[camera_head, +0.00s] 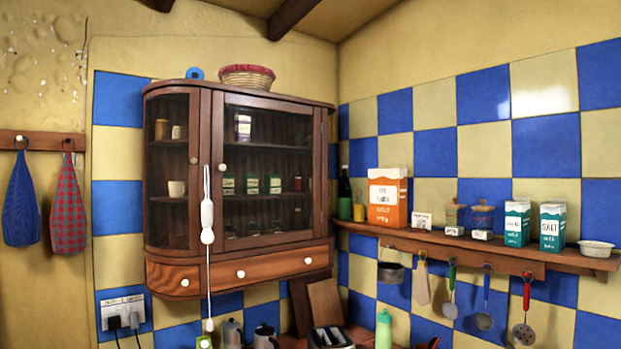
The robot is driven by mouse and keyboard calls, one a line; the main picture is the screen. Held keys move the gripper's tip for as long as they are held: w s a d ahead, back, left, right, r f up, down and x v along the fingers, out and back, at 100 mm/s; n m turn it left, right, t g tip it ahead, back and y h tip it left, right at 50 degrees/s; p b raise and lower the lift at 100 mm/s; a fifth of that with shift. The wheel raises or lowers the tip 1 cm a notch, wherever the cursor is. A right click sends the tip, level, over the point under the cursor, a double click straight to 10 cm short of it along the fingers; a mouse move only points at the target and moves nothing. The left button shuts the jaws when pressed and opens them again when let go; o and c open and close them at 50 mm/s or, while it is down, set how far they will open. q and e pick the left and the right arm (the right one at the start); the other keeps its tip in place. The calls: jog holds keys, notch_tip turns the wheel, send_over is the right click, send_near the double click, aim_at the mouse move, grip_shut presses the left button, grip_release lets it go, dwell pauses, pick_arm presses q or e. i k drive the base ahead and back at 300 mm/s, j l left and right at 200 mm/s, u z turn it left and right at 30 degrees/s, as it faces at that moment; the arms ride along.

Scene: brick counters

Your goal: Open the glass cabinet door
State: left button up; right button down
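A dark wooden wall cabinet (205,100) hangs in the corner. Its wide front glass door (268,155) looks shut, with a small white knob (222,167) on its left edge. Jars and small tins show behind the glass. Drawers with white knobs run below. Neither of my grippers shows in the head view.
A white cord-like thing (207,236) hangs in front of the cabinet, left of the front door. A wooden shelf (465,243) with cartons and jars runs along the right wall, utensils hanging below. A kettle, toaster (330,338) and green bottle (383,328) stand beneath.

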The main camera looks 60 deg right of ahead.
aim_at(219, 98)
jog(key=z, duration=1.7)
jog(key=l+z, duration=0.25)
